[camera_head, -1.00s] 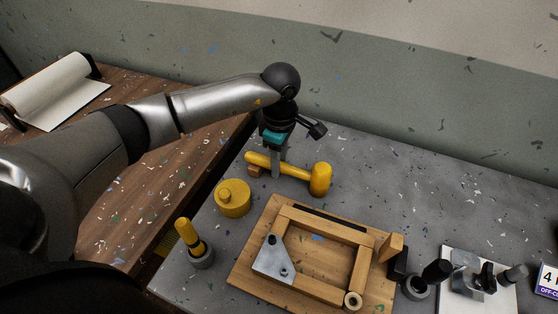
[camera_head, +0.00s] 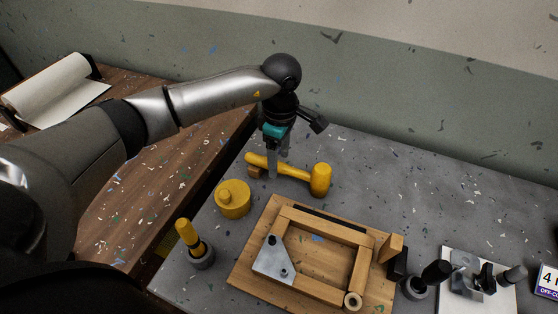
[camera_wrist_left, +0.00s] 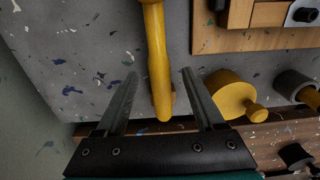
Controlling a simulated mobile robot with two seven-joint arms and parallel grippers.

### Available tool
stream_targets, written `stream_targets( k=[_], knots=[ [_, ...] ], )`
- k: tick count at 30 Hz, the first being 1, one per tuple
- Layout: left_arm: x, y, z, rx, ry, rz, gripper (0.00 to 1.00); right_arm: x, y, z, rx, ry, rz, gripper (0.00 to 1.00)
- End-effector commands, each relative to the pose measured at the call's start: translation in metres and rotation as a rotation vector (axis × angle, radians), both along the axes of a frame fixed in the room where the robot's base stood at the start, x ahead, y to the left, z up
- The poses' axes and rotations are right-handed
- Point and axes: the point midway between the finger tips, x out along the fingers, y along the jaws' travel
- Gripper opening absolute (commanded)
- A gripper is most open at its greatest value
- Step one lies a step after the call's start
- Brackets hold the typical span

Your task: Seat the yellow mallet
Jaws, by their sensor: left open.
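The yellow mallet (camera_head: 320,180) lies at the back of the grey table, its head to the right and its handle to the left. A small wooden block (camera_head: 256,172) is at the handle's end. My left gripper (camera_head: 278,164) is over the handle with its fingers pointing down, one in front and one behind. In the left wrist view the open fingers (camera_wrist_left: 160,78) stand on either side of the mallet handle (camera_wrist_left: 157,50), with a visible gap on both sides. My right gripper is not in view.
A yellow knobbed cylinder (camera_head: 233,200) stands left of a wooden board (camera_head: 245,275) carrying a hinged frame (camera_head: 330,225). A yellow-handled tool (camera_head: 187,232) stands in a grey holder. Black-handled tools (camera_head: 436,272) are at the right. The back right table is clear.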

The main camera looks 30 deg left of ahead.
Motion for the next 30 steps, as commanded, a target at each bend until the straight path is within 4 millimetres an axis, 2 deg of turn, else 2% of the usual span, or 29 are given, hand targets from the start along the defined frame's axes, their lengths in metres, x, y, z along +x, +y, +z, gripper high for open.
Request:
stream_targets(
  k=[9, 15, 21, 30],
  knots=[
    [0.002, -0.001, 0.078, -0.001, -0.007, -0.001, 0.70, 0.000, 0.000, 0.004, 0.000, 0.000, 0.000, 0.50],
    [0.002, -0.001, 0.115, -0.002, -0.005, -0.001, 0.70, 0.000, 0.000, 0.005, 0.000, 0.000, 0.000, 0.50],
    [0.002, -0.002, 0.132, -0.001, -0.002, 0.000, 0.70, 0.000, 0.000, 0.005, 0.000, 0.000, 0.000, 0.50],
    [0.002, -0.002, 0.134, -0.001, -0.002, 0.000, 0.70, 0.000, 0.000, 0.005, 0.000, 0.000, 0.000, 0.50]
  ],
)
